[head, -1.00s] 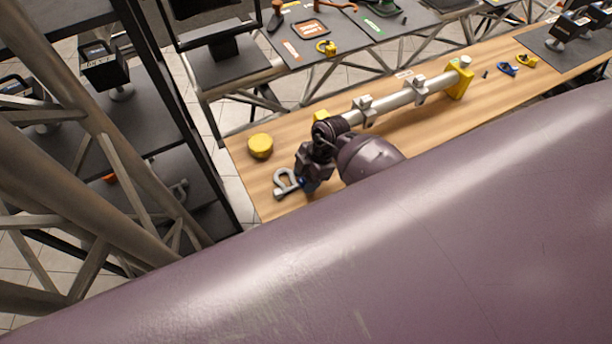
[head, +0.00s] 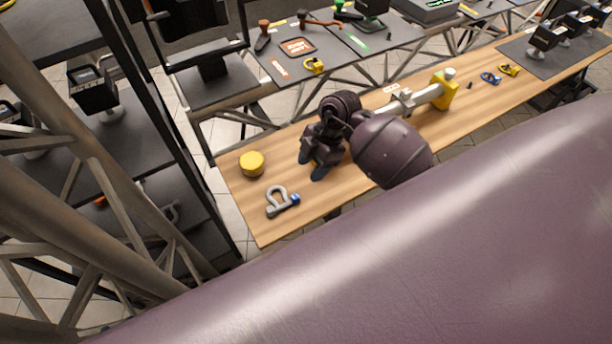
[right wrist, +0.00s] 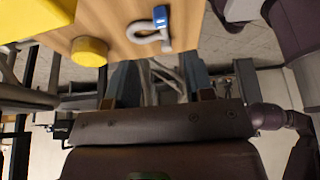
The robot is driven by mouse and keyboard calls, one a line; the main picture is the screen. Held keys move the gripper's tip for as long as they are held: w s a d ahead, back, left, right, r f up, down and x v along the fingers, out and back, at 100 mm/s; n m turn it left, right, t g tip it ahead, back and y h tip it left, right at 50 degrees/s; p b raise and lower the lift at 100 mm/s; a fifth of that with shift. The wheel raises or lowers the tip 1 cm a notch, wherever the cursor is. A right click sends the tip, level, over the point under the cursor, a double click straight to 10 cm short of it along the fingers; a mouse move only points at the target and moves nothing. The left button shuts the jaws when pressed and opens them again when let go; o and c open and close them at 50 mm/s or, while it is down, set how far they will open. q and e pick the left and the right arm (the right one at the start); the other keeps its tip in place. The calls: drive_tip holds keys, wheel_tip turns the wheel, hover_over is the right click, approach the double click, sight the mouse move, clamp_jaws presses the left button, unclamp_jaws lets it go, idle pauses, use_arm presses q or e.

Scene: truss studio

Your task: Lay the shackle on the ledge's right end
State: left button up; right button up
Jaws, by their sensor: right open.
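The shackle (head: 282,207), grey with a blue end on its pin, lies flat on the wooden ledge (head: 330,198) near its left end in the head view. It also shows in the right wrist view (right wrist: 161,20), at the top, beyond the fingertips. My right gripper (head: 311,167) is open and empty, apart from the shackle, up and to the right of it in the head view. Its two fingers also show spread in the right wrist view (right wrist: 160,78). My left gripper is in neither view.
A round yellow disc (head: 252,163) sits on the ledge close to the shackle. A grey tube in a yellow bracket (head: 445,88) lies farther along. Small blue (head: 490,78) and yellow (head: 508,69) shackles lie beyond. Truss posts (head: 105,190) stand at the left.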

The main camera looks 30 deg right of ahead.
drive_tip(key=s+a+r+m+t+y, duration=0.25)
drive_tip(key=a+r+t+y, duration=0.5)
drive_tip(key=t+y, duration=0.4)
drive_tip(key=s+d+f+m+t+h, duration=0.25)
drive_tip(key=d+m+t+h, duration=0.45)
drive_tip(key=d+m+h, duration=0.4)
drive_tip(key=s+f+m+g+h, duration=0.4)
drive_tip(key=s+f+g+h, duration=0.1)
drive_tip(key=s+f, duration=0.4)
wheel_tip(320, 180, down, 2)
drive_tip(key=shift+d+f+g, duration=0.15)
drive_tip(key=shift+d+g, duration=0.15)
drive_tip(key=shift+g, duration=0.55)
